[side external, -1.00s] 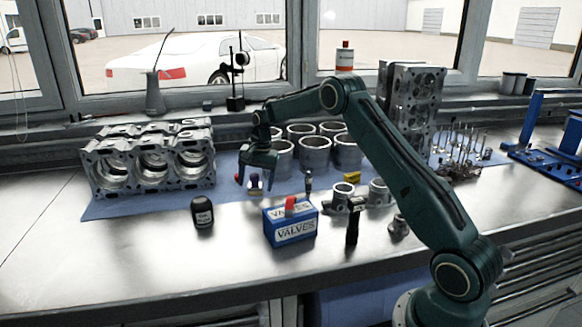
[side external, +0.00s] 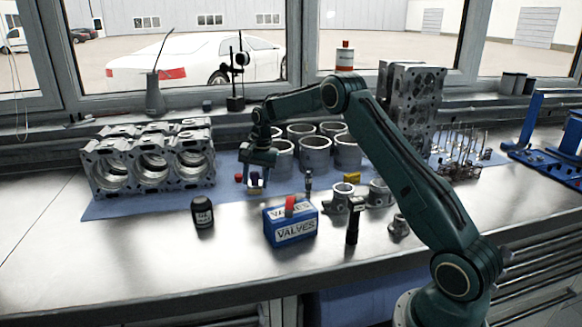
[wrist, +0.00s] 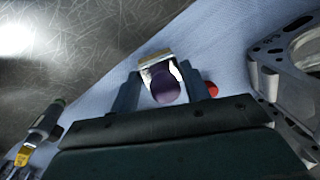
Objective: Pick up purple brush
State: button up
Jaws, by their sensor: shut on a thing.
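The purple brush (wrist: 166,88) stands between the fingers of my gripper (wrist: 162,88) in the wrist view, with its rounded purple top toward the camera and a pale, brownish edge beyond it. In the side view, my gripper (side external: 256,180) points down over the blue mat and is shut on the brush (side external: 255,179), which is mostly hidden by the fingers. I cannot tell whether the brush touches the mat.
A red-topped item (side external: 238,178) is close to the left of my gripper. The engine block (side external: 150,165) is further left, and cylinder liners (side external: 314,152) stand behind at right. A blue valves box (side external: 290,222) and black bottle (side external: 202,212) stand in front.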

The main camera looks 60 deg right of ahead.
aim_at(255, 173)
notch_tip(255, 173, up, 10)
jog(key=shift+f, duration=0.25)
jog(key=shift+w+a, duration=0.1)
dwell(0.6)
